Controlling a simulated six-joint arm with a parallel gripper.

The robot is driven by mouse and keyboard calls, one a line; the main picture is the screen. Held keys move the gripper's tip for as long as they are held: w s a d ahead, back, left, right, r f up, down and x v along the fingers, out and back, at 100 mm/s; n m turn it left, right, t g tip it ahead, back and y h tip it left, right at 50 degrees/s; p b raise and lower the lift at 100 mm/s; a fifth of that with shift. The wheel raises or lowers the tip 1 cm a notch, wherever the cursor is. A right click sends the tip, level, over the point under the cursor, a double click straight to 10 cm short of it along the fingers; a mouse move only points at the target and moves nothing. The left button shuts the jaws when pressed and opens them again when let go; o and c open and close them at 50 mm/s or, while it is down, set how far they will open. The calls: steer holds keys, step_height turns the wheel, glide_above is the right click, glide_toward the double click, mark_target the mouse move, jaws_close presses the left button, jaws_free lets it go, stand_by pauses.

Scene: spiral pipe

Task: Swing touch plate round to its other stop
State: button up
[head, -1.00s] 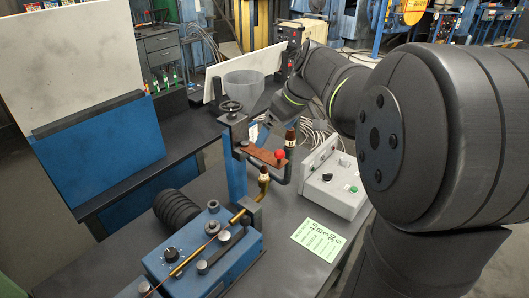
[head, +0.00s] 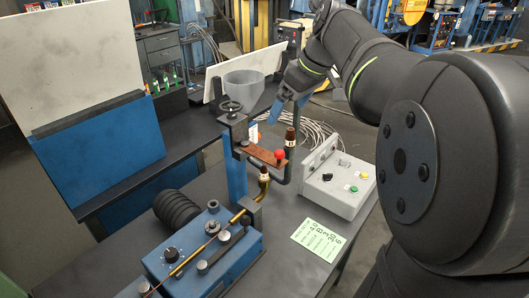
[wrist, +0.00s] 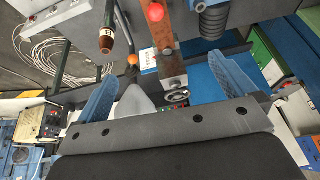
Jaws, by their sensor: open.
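The touch plate is a flat copper-brown bar (head: 258,153) on a clamp at the blue post (head: 235,170), with a red ball knob (head: 279,154) at its right end. In the wrist view the bar (wrist: 164,40) runs up and down, with the red knob (wrist: 155,12) near the top. A torch with a copper-coloured tip (head: 290,138) stands just right of the knob; it also shows in the wrist view (wrist: 107,40). My gripper (head: 278,112), with blue fingers, is open and empty, above and behind the plate and apart from it. Its fingers spread wide in the wrist view (wrist: 165,85).
A handwheel (head: 230,106) tops the post, with a grey funnel (head: 244,84) behind. A control box (head: 338,184) stands right, a blue machine (head: 205,250) with a thin brass rod in front. A green card (head: 316,240) lies on the bench.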

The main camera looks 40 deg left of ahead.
steer(key=shift+v, duration=0.8)
